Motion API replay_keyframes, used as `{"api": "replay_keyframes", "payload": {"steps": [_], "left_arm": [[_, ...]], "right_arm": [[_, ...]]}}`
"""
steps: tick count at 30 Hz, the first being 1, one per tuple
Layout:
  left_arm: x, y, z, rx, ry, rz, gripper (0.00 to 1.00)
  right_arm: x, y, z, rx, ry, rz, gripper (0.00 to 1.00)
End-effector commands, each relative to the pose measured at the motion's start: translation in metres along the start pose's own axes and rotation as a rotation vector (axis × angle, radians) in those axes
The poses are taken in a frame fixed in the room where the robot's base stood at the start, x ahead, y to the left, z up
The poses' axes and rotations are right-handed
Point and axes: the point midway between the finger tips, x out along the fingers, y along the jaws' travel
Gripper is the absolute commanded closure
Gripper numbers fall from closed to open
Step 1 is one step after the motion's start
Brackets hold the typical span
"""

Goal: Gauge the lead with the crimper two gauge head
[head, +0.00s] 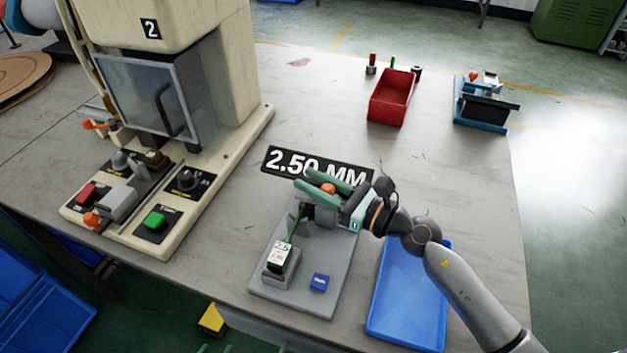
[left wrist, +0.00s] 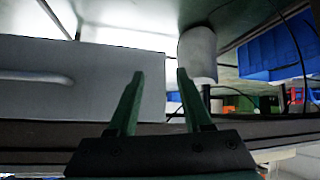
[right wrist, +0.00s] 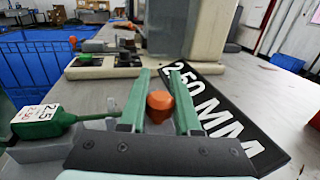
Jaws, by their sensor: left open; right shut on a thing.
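The gauge stand is a grey plate (head: 262,292) by the table's front edge, behind it a black "2.50 MM" sign (head: 280,160), also in the right wrist view (right wrist: 215,115). A green block with a white "2.5" label (head: 281,255) sits in a grey cradle, a thin green rod running from it toward the gauge head. It shows in the right wrist view (right wrist: 38,122). The fingers hide part of the head. My left gripper (left wrist: 160,76) is open and empty, only in the left wrist view; I cannot make out a lead.
The cream crimper marked 2 (head: 235,80) stands at left with buttons in front. A blue tray (head: 405,300) lies right of the stand, under my right arm. A red bin (head: 391,97) and a blue fixture (head: 482,105) stand further back. The table between them is clear.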

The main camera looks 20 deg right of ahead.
Motion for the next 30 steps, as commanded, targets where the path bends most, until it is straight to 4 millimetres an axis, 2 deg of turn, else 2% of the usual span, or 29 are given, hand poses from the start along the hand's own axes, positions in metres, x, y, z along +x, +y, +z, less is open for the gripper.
{"api": "replay_keyframes", "payload": {"steps": [7,15,25,26,30], "left_arm": [[0.003,-0.001,-0.002,0.002,0.007,-0.001,0.5],[0.011,-0.004,0.01,0.005,0.005,-0.004,0.5],[0.006,-0.003,0.012,0.002,0.001,-0.004,0.5],[0.006,-0.004,0.012,0.002,0.001,-0.004,0.5],[0.006,-0.004,0.012,0.003,0.0,-0.004,0.5]], "right_arm": [[-0.004,-0.002,-0.002,-0.001,0.002,-0.001,1.0],[-0.041,-0.012,-0.004,-0.002,0.003,-0.003,1.0],[-0.045,-0.013,-0.001,0.0,0.003,-0.002,1.0],[-0.045,-0.013,-0.001,0.0,0.003,-0.002,0.67],[-0.045,-0.013,-0.001,0.0,0.002,-0.002,0.51]]}}
